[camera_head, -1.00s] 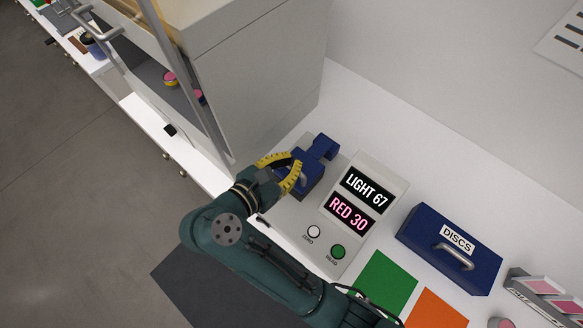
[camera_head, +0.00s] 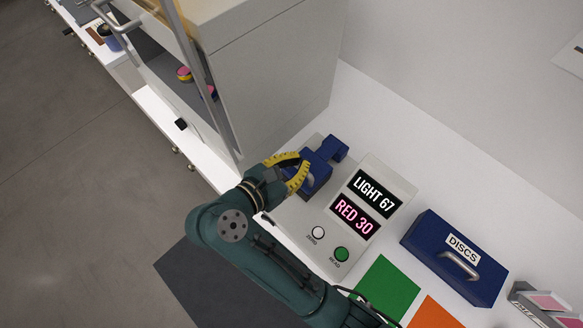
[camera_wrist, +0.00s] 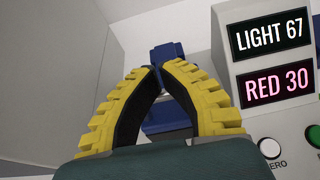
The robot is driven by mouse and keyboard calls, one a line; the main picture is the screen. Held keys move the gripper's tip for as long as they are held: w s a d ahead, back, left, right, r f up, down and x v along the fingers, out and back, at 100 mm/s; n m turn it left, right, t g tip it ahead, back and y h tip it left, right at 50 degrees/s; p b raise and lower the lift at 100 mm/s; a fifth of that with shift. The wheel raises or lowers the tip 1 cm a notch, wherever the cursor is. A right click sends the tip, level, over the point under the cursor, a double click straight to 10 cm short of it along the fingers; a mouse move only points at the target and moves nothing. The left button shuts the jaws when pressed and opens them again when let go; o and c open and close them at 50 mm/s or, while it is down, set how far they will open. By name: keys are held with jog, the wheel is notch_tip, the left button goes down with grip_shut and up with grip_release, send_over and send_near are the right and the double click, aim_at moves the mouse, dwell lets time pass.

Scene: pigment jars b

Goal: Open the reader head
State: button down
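The reader is a pale grey console (camera_head: 392,172) on the white counter, with displays reading LIGHT 67 and RED 30. Its reader head (camera_head: 318,172) is a dark blue block at the console's left, with a narrower blue part (camera_head: 335,147) behind it. In the wrist view the blue head (camera_wrist: 165,112) shows between and beyond the fingers. My gripper (camera_head: 303,165) has yellow ribbed fingers at the head. In the wrist view its fingertips (camera_wrist: 156,68) come together. Whether a part of the head is pinched between them is hidden. The head looks lowered on the console.
A tall light grey cabinet (camera_head: 270,80) stands close to the left of the head. White (camera_head: 318,233) and green (camera_head: 341,254) buttons sit at the console's front. A blue DISCS box (camera_head: 430,235) and green (camera_head: 386,288) and orange (camera_head: 436,312) cards lie to the right.

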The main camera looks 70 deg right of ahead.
aim_at(292, 176)
jog(key=shift+f, duration=0.1)
jog(key=f+b, duration=0.1)
jog(key=a+f+b, duration=0.1)
jog(key=f+b, duration=0.1)
jog(key=b, duration=0.1)
jog(key=shift+w+a+f, duration=0.25)
jog(key=shift+w+a, duration=0.15)
jog(key=p+v, duration=1)
jog(key=p, duration=0.3)
jog(key=shift+r+p, duration=0.3)
jog(key=shift+r, duration=0.1)
jog(key=shift+a, duration=0.15)
